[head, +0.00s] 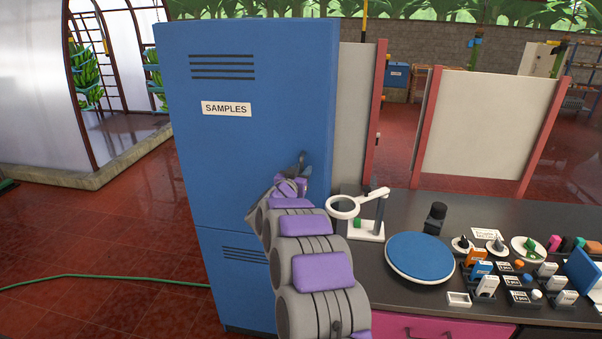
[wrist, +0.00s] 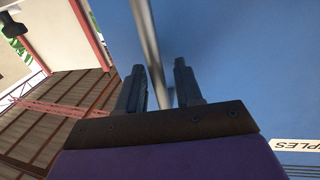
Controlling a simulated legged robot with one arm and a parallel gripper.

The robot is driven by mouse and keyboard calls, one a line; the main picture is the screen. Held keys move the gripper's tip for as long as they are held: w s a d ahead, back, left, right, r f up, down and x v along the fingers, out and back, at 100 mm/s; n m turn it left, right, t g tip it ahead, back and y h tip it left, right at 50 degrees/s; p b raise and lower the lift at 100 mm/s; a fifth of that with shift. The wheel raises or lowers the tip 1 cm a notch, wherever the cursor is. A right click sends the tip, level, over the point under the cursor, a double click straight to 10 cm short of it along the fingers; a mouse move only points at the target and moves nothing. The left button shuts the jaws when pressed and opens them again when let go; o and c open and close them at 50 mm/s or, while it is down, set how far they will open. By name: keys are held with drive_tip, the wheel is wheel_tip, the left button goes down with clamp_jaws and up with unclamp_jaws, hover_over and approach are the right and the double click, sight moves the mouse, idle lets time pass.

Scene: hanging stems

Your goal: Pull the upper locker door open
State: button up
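The blue locker (head: 258,270) stands upright in the head view. Its upper door (head: 250,145) carries a SAMPLES label and looks shut. My gripper (head: 303,163) is at the right part of this door. In the wrist view, a grey bar-shaped handle (wrist: 149,45) runs along the blue door, in line with the gap between my two fingers (wrist: 160,82). The fingers are apart, with space beside the bar, and do not look closed on it. I cannot tell how deep the bar sits between them. In the head view my gripper hides most of the handle.
A dark workbench (head: 405,205) stands right of the locker. On it are a white ring magnifier (head: 345,206), a round blue-topped disc (head: 419,256) and several small items. A green hose (head: 110,278) lies on the red floor at left. The floor before the greenhouse is open.

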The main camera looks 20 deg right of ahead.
drive_tip(key=shift+w+d, duration=0.1)
clamp_jaws()
idle(0.3)
